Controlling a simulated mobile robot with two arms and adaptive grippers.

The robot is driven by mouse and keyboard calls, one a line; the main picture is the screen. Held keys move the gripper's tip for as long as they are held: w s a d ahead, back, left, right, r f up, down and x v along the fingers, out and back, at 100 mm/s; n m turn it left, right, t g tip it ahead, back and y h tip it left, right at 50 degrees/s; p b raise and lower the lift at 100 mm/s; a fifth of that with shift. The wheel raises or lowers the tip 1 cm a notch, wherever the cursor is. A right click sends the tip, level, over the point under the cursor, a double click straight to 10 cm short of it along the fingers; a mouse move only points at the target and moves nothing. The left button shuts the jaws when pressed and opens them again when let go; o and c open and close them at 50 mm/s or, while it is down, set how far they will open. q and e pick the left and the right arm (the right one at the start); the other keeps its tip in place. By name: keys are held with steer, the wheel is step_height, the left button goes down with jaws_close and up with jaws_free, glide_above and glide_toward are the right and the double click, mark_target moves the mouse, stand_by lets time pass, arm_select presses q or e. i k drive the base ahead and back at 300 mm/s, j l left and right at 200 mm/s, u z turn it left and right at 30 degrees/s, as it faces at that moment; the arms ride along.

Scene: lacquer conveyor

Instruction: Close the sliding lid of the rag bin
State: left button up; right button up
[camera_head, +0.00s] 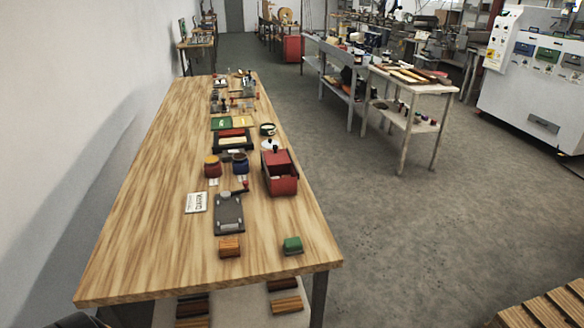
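The rag bin looks to be the red box (282,185) near the right edge of the long wooden table. A red lid panel (277,158) with a dark knob covers the far part, so the lid stands at least partly open. Neither of my grippers is in view. A dark rounded shape shows at the bottom left corner, too cut off to identify.
On the wooden table (140,240), red (212,168) and blue (240,165) jars stand left of the bin. The table's left side is clear.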

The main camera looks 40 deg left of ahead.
mark_target(275, 157)
steer(key=u, duration=1.25)
